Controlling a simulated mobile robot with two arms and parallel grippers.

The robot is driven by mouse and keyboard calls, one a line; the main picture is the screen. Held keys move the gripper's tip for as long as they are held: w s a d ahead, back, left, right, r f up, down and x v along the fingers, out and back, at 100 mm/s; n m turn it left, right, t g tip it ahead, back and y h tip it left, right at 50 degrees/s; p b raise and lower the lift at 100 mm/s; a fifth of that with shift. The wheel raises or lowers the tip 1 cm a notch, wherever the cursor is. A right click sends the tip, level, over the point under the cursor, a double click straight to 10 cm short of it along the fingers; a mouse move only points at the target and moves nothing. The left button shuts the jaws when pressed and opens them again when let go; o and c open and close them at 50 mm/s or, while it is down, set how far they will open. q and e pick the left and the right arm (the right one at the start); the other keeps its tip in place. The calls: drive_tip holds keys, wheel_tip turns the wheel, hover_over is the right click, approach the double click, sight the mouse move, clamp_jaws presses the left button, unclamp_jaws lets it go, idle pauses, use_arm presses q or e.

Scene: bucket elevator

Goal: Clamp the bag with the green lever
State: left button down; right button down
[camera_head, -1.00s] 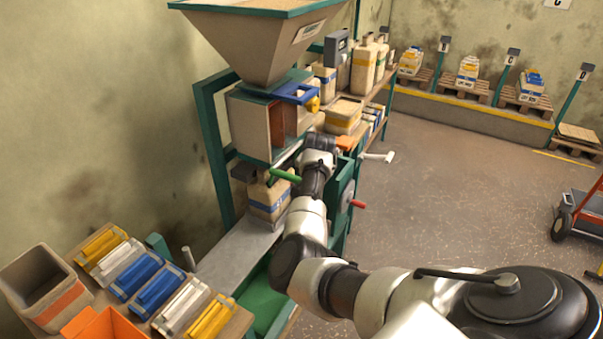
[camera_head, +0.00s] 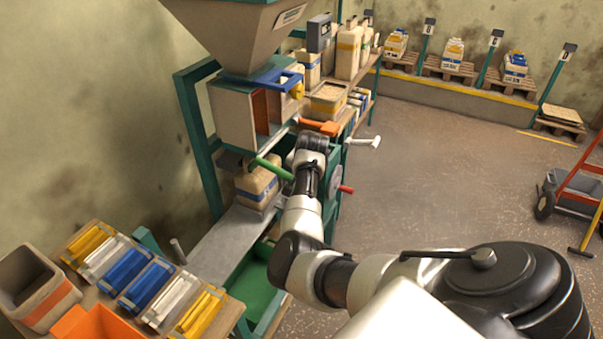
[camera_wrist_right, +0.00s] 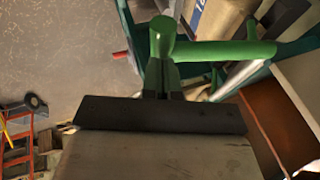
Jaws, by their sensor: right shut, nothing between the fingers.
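The green lever (camera_head: 274,168) sticks out below the filling box in the head view. In the right wrist view the green lever (camera_wrist_right: 225,53) runs across the top, with a rounded end at its left. My right gripper (camera_wrist_right: 162,78) is shut and empty, its fingertips close to that end; whether they touch it I cannot tell. In the head view my right gripper's fingers are hidden behind my own wrist. The beige bag (camera_head: 257,188) with a blue band stands under the spout, looking slightly tilted. Part of the bag (camera_wrist_right: 215,18) shows in the right wrist view. My left gripper is out of view.
The hopper (camera_head: 245,35) and filling box (camera_head: 234,115) stand above the bag. An orange lever (camera_head: 319,126), a white handle (camera_head: 362,142) and a red handle (camera_head: 346,189) are near my right arm.

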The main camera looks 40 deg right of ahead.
drive_tip(key=s+d+p+v, duration=0.1)
drive_tip(key=d+p+v, duration=0.15)
drive_tip(key=v, duration=1.15)
drive_tip(key=a+f+n+h, duration=0.1)
drive_tip(key=a+f+n, duration=0.35)
drive_tip(key=f, duration=0.65)
drive_tip(key=a+f+n, duration=0.3)
drive_tip(key=a+f, duration=0.2)
drive_tip(key=f, duration=0.7)
drive_tip(key=s+a+f+n+g, duration=0.1)
drive_tip(key=s+a+f+n, duration=0.25)
drive_tip(key=s+f, duration=0.5)
drive_tip(key=s+a+f+n+g+y, duration=0.15)
drive_tip(key=s+a+f, duration=0.25)
drive_tip(key=s+f, duration=0.45)
drive_tip(key=s+a+f+n, duration=0.2)
drive_tip(key=s+a+f, duration=0.2)
drive_tip(key=s+f, duration=0.4)
drive_tip(key=s+a+f+n, duration=0.1)
drive_tip(key=s+f, duration=0.1)
drive_tip(key=s, duration=0.8)
drive_tip(key=s+a+f+n+g+y, duration=0.1)
drive_tip(key=s+a+f, duration=0.1)
drive_tip(key=s, duration=0.9)
drive_tip(key=shift+a+p, duration=0.25)
drive_tip(key=shift+p, duration=0.05)
